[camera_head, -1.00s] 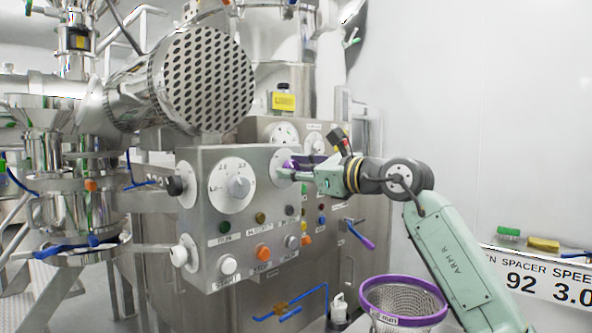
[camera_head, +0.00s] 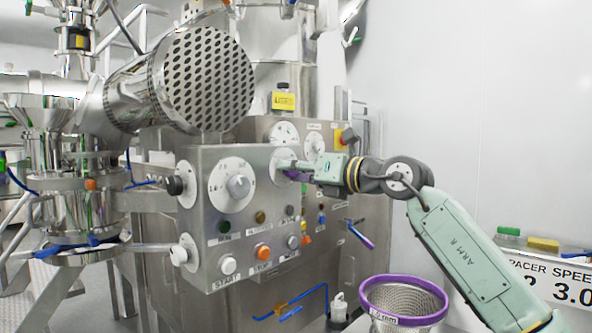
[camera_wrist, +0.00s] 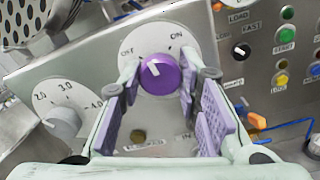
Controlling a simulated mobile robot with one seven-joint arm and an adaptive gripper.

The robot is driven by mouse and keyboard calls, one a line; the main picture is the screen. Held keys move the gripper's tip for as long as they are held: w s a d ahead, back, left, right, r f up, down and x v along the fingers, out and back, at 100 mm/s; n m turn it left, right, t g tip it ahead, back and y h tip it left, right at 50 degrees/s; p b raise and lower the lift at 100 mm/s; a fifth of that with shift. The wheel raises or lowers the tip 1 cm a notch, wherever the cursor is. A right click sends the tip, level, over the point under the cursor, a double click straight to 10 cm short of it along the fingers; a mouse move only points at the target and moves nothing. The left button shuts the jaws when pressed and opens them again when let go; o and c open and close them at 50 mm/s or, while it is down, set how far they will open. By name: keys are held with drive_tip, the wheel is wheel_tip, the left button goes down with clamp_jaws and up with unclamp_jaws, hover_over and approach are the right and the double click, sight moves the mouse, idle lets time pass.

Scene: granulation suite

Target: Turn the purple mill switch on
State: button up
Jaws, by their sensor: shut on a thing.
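The purple mill switch (camera_wrist: 160,73) is a round knob on a white dial (camera_wrist: 160,48) in the wrist view. The dial has an off-side label at upper left and ON at upper right. A pale mark on the knob's face sits left of its middle. My gripper (camera_wrist: 158,78) has one finger on each side of the knob and is shut on it. In the head view my gripper (camera_head: 288,168) reaches the dial (camera_head: 276,160) from the right and hides the knob.
A grey knob (camera_head: 238,186) on a numbered dial is left of the switch. Several buttons, including an orange one (camera_head: 263,252), lie below on the steel panel (camera_head: 212,265). A purple-rimmed sieve basket (camera_head: 372,311) stands beneath my arm. A second panel is behind to the right.

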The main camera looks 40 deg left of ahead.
drive_tip(key=m, duration=1)
drive_tip(key=shift+w+r, duration=0.1)
drive_tip(key=shift+m, duration=0.4)
drive_tip(key=o, duration=1.1)
drive_tip(key=shift+o, duration=0.2)
drive_tip(key=shift+d, duration=0.1)
drive_tip(key=s+d, duration=0.1)
drive_tip(key=d, duration=1)
drive_tip(key=shift+d, duration=0.4)
